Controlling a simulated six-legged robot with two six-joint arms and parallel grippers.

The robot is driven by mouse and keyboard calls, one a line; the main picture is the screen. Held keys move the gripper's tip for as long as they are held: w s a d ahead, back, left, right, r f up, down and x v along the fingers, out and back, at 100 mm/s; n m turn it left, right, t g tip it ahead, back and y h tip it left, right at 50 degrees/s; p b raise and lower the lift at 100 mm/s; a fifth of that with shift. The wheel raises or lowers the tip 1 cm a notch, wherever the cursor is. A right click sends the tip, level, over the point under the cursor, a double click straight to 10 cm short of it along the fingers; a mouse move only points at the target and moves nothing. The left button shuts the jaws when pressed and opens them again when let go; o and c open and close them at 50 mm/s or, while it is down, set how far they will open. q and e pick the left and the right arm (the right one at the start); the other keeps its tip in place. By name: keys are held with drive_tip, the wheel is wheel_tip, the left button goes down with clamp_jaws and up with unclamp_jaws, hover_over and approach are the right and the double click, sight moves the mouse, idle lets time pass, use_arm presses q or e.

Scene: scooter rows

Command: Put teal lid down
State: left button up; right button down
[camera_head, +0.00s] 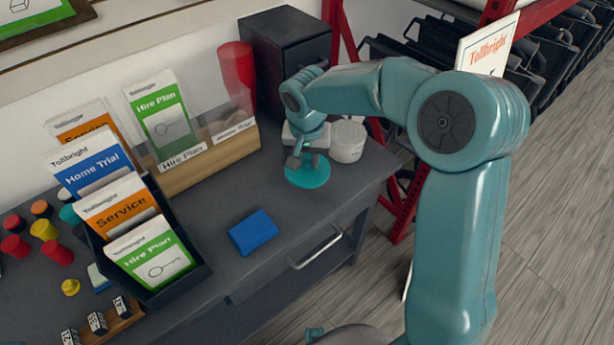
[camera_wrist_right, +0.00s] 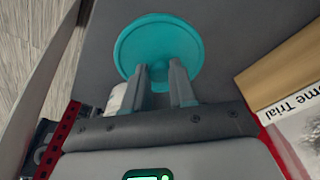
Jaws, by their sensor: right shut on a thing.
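The teal lid (camera_head: 308,173) is a round disc at the back right of the dark grey table, beside a white tub. It also shows in the right wrist view (camera_wrist_right: 158,46), in front of my fingers. My right gripper (camera_head: 302,158) is over the lid and shut on it; in the right wrist view its two fingers (camera_wrist_right: 162,82) reach the lid's near part. I cannot tell whether the lid touches the table. My left gripper is not in view.
The white tub (camera_head: 347,141) stands right of the lid. A wooden leaflet holder (camera_head: 205,160) stands to its left, and a dark drawer box (camera_head: 288,55) and red cup (camera_head: 238,75) behind. A blue block (camera_head: 254,232) lies in front. The table (camera_head: 330,195) is clear around the lid's front.

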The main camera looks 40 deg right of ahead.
sight(307, 170)
wheel_tip(307, 170, down, 6)
drive_tip(key=shift+f+b, duration=0.1)
drive_tip(key=shift+b, duration=0.3)
drive_tip(key=c, duration=0.9)
unclamp_jaws()
